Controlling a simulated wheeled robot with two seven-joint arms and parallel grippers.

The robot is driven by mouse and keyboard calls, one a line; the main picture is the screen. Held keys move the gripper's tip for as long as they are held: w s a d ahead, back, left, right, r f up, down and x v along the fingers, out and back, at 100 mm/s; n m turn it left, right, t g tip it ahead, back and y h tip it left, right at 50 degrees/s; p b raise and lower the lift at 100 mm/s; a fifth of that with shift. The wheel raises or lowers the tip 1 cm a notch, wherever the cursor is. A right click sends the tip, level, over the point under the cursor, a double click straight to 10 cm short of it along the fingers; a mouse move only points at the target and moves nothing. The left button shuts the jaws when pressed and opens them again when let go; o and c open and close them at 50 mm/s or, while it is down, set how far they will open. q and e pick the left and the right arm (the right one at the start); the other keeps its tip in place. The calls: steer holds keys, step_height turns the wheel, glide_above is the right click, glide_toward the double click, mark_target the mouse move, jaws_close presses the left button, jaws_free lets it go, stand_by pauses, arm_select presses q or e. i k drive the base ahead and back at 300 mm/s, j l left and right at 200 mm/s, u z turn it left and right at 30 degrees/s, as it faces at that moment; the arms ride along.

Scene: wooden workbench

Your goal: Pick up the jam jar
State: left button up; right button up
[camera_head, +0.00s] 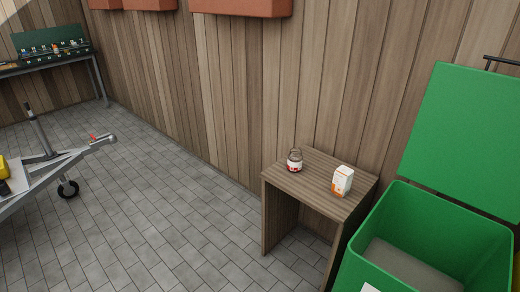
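The jam jar (295,162) is a small glass jar with a red and white label. It stands upright near the left back part of a small wooden table (325,194) against the plank wall. Neither of my grippers shows in the head view, so I cannot see where they are relative to the jar.
A white and orange carton (342,181) stands right of the jar on the table. A green bin (432,232) with its lid open is close to the table's right side. A metal trailer frame (60,165) is at left. The paved floor (165,215) between is clear.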

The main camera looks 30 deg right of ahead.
mark_target(295, 161)
steer(key=i+j+z, duration=0.1)
steer(key=i+z, duration=0.15)
steer(key=i, duration=0.25)
steer(key=i+j+z, duration=0.15)
steer(key=i+z, duration=0.15)
steer(key=i, duration=0.15)
steer(key=i+j+z, duration=0.25)
steer(key=i, duration=0.2)
